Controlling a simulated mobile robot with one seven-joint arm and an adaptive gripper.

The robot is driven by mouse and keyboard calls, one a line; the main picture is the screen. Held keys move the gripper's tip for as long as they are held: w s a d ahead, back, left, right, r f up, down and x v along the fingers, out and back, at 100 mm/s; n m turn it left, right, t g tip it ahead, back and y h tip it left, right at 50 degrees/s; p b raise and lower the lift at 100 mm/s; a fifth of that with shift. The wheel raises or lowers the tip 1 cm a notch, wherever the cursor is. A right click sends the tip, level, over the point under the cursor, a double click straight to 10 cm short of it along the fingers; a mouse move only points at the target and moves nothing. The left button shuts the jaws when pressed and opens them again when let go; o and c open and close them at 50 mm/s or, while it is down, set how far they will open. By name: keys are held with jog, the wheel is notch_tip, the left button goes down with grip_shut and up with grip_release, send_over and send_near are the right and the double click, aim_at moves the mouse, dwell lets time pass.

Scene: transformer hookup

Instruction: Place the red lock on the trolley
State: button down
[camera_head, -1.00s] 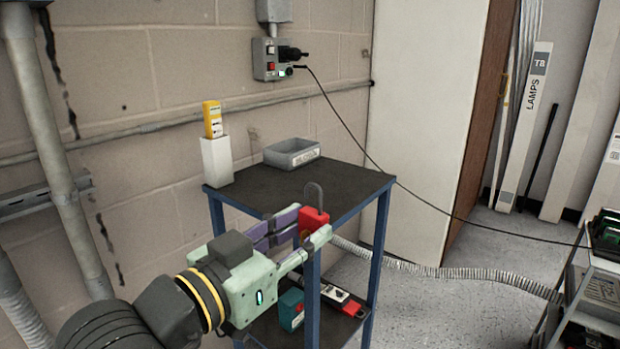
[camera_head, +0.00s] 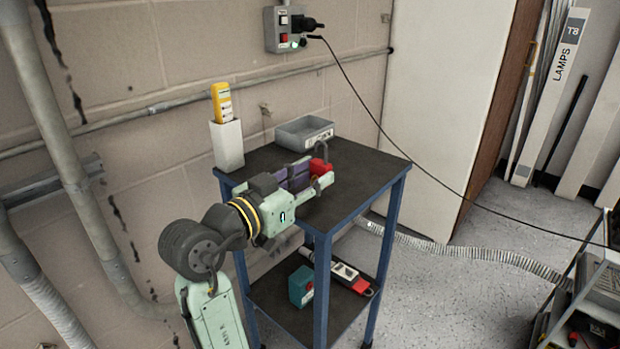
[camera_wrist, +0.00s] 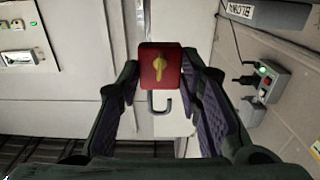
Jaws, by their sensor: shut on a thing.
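The red lock (camera_head: 319,167) is a small red padlock with a grey shackle, held between the fingertips of my gripper (camera_head: 316,178). It also shows in the wrist view (camera_wrist: 160,67), where its red face with a yellow keyway faces the camera and the shackle points down in the picture. My gripper is shut on it, fingers on both sides. The trolley (camera_head: 362,180) has a dark top shelf and blue legs.
The right of the top is clear. The lower shelf holds a teal box (camera_head: 301,286). A black cable (camera_head: 400,180) crosses behind.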

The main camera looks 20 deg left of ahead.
aim_at(310, 170)
jog(key=w, duration=0.1)
jog(key=w+a, duration=0.1)
jog(key=w, duration=0.1)
jog(key=shift+a+f, duration=0.2)
jog(key=shift+f+p, duration=0.35)
jog(key=shift+f, duration=1.35)
jog(key=shift+f, duration=0.2)
jog(key=c, duration=1.1)
grip_release()
